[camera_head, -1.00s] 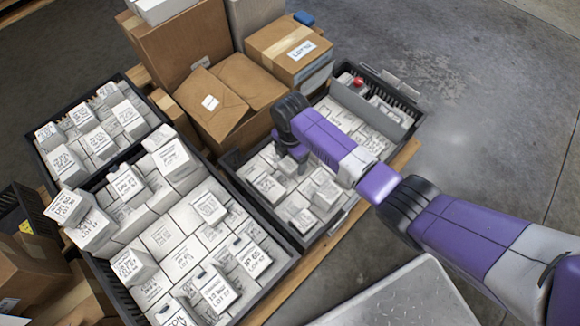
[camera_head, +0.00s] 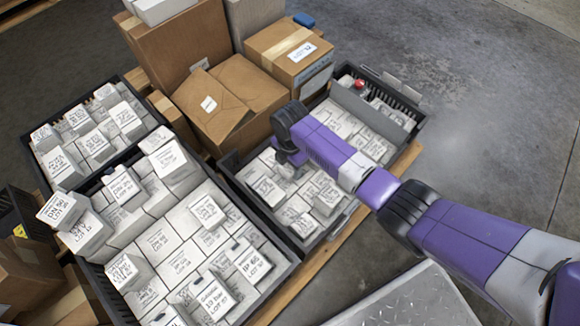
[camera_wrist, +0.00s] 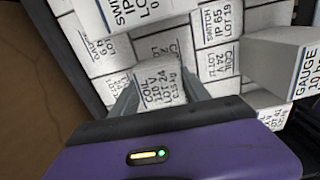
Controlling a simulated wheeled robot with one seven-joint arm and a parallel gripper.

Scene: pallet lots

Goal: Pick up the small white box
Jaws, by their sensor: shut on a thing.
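In the wrist view, my gripper (camera_wrist: 156,80) is shut on a small white box (camera_wrist: 158,88) marked COIL, 10 V, LOT 24, with one grey finger on either side. Other white boxes lie close around it, and I cannot tell whether it is clear of them. In the head view, my gripper (camera_head: 290,160) is low inside the right black crate (camera_head: 262,205), among its white boxes. The held box cannot be made out in that view, as my wrist covers this spot.
A larger black crate (camera_head: 272,284) of white boxes stands left of the right one, with another (camera_head: 152,122) behind it. Brown cartons (camera_head: 222,100) stand behind my gripper. A taller white box (camera_wrist: 282,55) stands right of the held one. Open concrete floor (camera_head: 480,130) lies right.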

